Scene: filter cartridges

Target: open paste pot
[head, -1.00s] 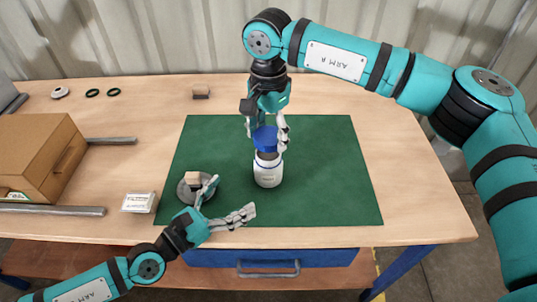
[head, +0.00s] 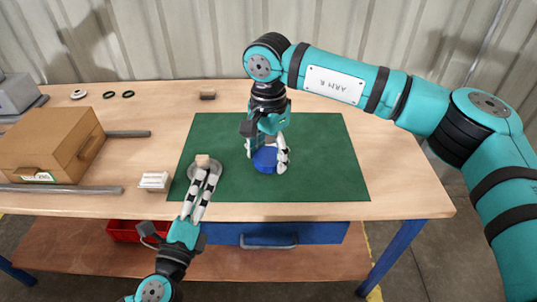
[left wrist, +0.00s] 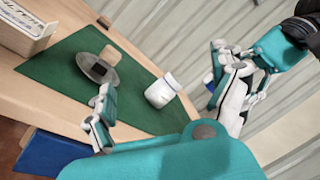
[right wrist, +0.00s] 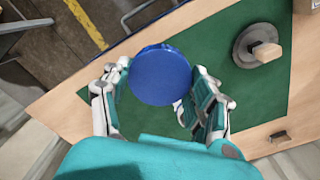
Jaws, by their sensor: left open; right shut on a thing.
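My right gripper (head: 268,152) is shut on the round blue lid (head: 264,160) above the green mat. In the right wrist view the lid (right wrist: 160,75) shows as a flat blue disc between the fingers (right wrist: 160,92). The white paste pot (left wrist: 162,91) stands on the mat in the left wrist view, with no blue lid on its top. In the head view the pot is hidden, apparently under the lid and gripper. My left gripper (head: 206,178) is open and empty, its fingers by the grey disc near the mat's left edge.
The grey disc (head: 193,170) bears a wooden block (head: 202,160). A small white labelled box (head: 154,181) and a cardboard box (head: 55,140) with metal bars lie left of the green mat (head: 320,165). The mat's right side is clear.

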